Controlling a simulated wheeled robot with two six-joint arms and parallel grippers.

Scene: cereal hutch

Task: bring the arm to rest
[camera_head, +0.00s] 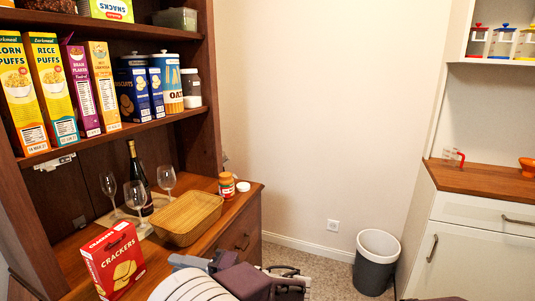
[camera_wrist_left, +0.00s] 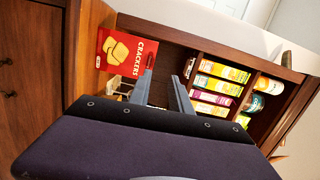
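My left arm comes in at the bottom of the head view, and its gripper (camera_head: 288,275) is in front of the hutch counter's right end, over the floor. In the left wrist view the two fingers of my left gripper (camera_wrist_left: 162,78) stand apart with nothing between them. The red crackers box (camera_head: 113,262) stands on the hutch counter, left of the arm and apart from it. The box also shows beyond the fingers in the wrist view (camera_wrist_left: 126,50). My right gripper is not in view.
The wooden hutch counter (camera_head: 222,212) holds a wicker basket (camera_head: 187,218), several wine glasses, a dark bottle (camera_head: 139,178) and an orange-labelled jar (camera_head: 227,186). Cereal boxes line the shelf above. A grey bin (camera_head: 376,265) stands on the floor by the white cabinet (camera_head: 470,245).

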